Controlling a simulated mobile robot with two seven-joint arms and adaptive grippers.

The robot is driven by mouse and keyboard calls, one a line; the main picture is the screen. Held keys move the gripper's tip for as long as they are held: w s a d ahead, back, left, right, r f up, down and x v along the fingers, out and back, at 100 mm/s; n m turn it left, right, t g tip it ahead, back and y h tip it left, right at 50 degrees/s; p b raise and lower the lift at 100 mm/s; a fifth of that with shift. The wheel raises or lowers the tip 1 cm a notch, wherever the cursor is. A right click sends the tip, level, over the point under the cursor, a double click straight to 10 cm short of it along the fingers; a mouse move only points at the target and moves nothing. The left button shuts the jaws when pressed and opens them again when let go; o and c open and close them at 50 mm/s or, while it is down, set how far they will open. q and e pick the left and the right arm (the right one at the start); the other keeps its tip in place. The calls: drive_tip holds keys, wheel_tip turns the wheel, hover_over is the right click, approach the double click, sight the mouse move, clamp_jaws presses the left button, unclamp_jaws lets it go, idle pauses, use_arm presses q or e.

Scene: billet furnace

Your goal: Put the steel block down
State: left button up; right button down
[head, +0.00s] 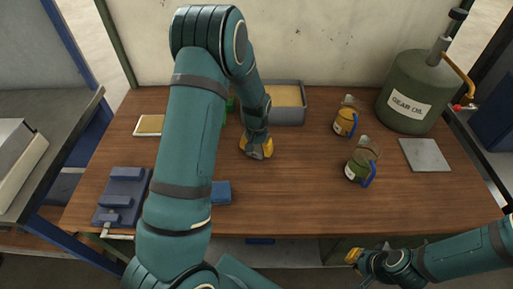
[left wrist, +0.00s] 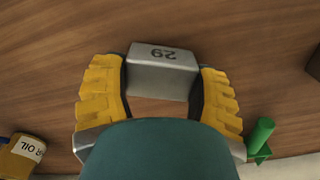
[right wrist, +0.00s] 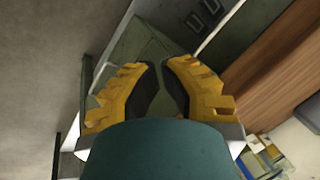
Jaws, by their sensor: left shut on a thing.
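The steel block (left wrist: 162,72) is a small grey block with a dark number on its face, seen in the left wrist view. My left gripper (left wrist: 160,85) is shut on it, with one yellow finger on each side. In the head view this gripper (head: 257,150) points down over the middle of the wooden bench (head: 300,200). I cannot tell whether the block touches the bench top. My right gripper (right wrist: 161,72) is empty, its fingertips together, and in the head view it is off the bench's front edge at lower right (head: 356,256).
A grey bin (head: 288,115) stands behind the left gripper. A blue fixture (head: 122,195) and blue block (head: 221,192) lie left. The bench's front middle is bare.

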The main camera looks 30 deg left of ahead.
sight(256, 147)
use_arm(q)
drive_tip(key=shift+f, duration=0.1)
drive_tip(key=o, duration=1.3)
drive_tip(key=shift+r, duration=0.25)
wheel_tip(256, 147, up, 12)
drive_tip(key=shift+f+p, duration=0.15)
drive_tip(key=shift+p, duration=0.35)
